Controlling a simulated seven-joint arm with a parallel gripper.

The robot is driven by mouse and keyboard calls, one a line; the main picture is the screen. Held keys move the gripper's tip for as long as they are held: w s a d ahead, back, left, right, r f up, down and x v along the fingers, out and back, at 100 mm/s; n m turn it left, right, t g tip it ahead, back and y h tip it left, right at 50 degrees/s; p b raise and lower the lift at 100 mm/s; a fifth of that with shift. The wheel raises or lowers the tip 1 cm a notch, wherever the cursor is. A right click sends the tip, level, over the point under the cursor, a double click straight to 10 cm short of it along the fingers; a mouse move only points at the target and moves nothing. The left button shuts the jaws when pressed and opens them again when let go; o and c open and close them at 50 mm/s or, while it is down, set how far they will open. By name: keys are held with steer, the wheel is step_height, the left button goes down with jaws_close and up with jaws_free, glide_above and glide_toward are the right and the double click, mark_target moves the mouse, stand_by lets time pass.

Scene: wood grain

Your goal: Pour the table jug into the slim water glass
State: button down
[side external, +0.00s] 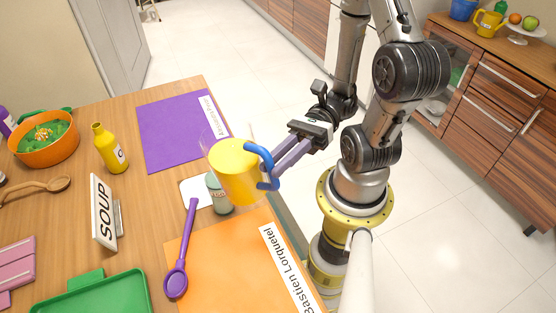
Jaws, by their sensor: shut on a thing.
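The yellow jug (236,178) with a blue handle (268,155) is in the middle of the side external view. My gripper (273,173) is shut on the handle from the right. The jug is close to upright, in front of part of the table; I cannot tell its exact height. A small grey-green cylinder (219,197) stands below and behind the jug, partly hidden by it, by a white square (193,191). Faint clear outlines (213,140) show behind the jug's top, perhaps a clear glass mostly hidden. Which of these is the slim water glass is unclear. I see no stream.
A purple mat (178,135) lies behind and an orange mat (215,265) in front. A purple spoon (183,255), a SOUP sign (103,212), a yellow bottle (108,150), an orange pot (45,152) and a green tray (95,295) stand or lie to the left.

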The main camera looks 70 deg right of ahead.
steer(key=shift+r, duration=0.1)
steer(key=shift+r+m, duration=0.55)
steer(key=shift+m, duration=0.05)
steer(key=shift+w+r+m, duration=0.1)
steer(key=shift+r+m, duration=0.4)
steer(key=shift+m, duration=0.2)
steer(key=shift+w+d+r+m, duration=0.1)
steer(key=shift+w+r+m, duration=0.25)
steer(key=shift+m, duration=0.35)
steer(key=shift+w+d+r+m, duration=0.15)
steer(key=shift+r+m, duration=0.15)
steer(key=shift+m, duration=0.6)
stand_by(5.0)
